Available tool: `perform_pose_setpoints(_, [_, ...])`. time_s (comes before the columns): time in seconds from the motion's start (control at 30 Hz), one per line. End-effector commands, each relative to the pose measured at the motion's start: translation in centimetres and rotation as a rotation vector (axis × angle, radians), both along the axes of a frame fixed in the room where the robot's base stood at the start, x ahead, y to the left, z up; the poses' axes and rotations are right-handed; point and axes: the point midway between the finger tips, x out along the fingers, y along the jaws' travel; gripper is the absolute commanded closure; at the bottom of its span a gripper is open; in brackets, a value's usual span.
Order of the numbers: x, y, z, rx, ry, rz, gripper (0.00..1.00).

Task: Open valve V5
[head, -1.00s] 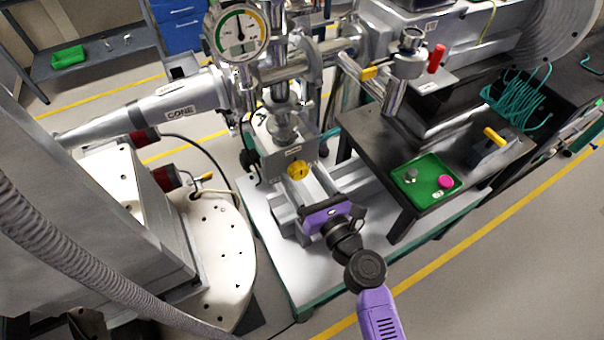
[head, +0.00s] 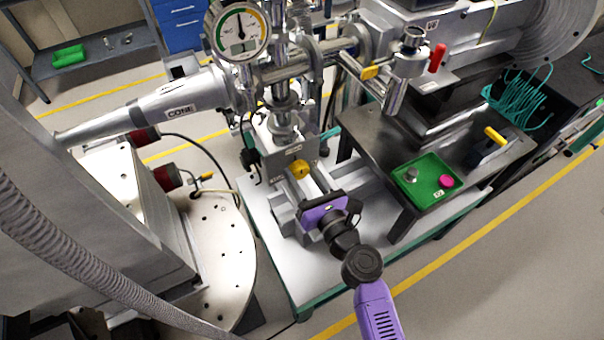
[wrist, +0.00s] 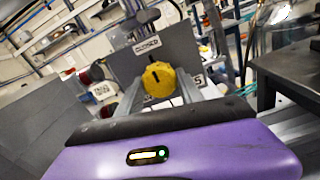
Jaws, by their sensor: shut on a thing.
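The yellow valve knob (head: 300,169) sits on the front of a grey metal box (head: 276,161) at the centre of the head view. In the wrist view the knob (wrist: 159,79) has a dark pointer line, close to upright and slightly tilted. A label reading CLOSED (wrist: 147,46) is above it. A partly hidden label ending in 5 (wrist: 199,80) is at its right. My gripper (wrist: 161,92) has one finger on each side of the knob and is shut on it. The fingers hide the knob's lower sides.
A pressure gauge (head: 238,33) and metal piping stand above and behind the valve. A black table (head: 372,140) at the right bears a green tray (head: 420,196) with small parts. A round white platform (head: 225,270) is at the left. Open floor lies at the lower right.

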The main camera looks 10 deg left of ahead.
Motion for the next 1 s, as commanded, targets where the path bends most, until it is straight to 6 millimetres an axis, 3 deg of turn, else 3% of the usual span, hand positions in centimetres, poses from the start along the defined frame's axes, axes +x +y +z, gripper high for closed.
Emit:
perform_pose_setpoints(0.27, [0.02, -0.04, -0.14, -0.12, -0.082, 0.0, 0.97])
perform_pose_setpoints(1.0, [0.07, -0.12, -0.18, -0.693, -0.469, 0.0, 0.97])
